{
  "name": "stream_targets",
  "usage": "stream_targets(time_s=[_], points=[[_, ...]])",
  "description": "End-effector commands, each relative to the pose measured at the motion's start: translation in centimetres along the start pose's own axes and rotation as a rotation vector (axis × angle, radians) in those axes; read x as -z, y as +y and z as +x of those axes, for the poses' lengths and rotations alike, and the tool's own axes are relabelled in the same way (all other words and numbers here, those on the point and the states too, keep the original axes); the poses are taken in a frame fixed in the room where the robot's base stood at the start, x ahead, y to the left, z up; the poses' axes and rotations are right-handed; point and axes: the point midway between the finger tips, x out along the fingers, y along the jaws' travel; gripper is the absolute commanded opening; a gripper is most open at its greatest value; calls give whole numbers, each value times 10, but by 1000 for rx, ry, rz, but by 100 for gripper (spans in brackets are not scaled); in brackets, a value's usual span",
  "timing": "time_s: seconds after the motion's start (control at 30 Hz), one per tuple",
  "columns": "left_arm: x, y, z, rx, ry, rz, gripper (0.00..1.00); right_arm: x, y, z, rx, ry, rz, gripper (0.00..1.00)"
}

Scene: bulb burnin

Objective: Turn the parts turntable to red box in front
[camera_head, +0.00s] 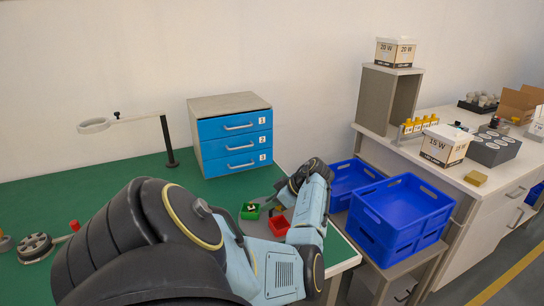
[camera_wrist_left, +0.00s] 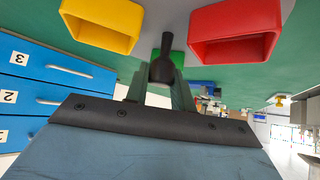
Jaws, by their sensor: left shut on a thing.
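The parts turntable is a grey disc (camera_head: 261,228), mostly hidden by my left arm in the head view. A red box (camera_head: 279,226) sits at its near right side and a green box (camera_head: 250,211) at its left. The left wrist view is upside down and shows the red box (camera_wrist_left: 235,35), a yellow box (camera_wrist_left: 103,24) and part of the green box (camera_wrist_left: 178,58). My left gripper (camera_head: 277,203) is over the turntable; in the wrist view its fingers (camera_wrist_left: 160,88) are shut on a black knob (camera_wrist_left: 162,64) between the boxes. My right gripper is out of view.
A blue three-drawer cabinet (camera_head: 235,140) stands behind the turntable. A magnifier lamp (camera_head: 170,145) stands left of it. Blue crates (camera_head: 400,212) stand right of the green table (camera_head: 110,180). A red-knobbed item (camera_head: 74,226) lies at far left.

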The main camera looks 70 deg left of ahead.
Motion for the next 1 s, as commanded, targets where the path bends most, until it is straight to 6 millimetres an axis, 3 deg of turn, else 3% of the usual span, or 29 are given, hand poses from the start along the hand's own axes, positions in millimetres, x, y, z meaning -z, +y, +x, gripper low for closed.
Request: stream_targets(time_s=[0.1,0.13,0.27,0.67,1.0], points=[[-1,-1,1,4,-2,0,0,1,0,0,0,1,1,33],[-1,-1,1,4,-2,0,28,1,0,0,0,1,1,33],[-1,-1,1,3,-1,0,45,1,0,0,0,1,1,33],[0,0,-8,-1,-1,0,46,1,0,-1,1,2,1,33],[0,0,-78,-2,-3,0,46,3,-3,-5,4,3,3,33]])
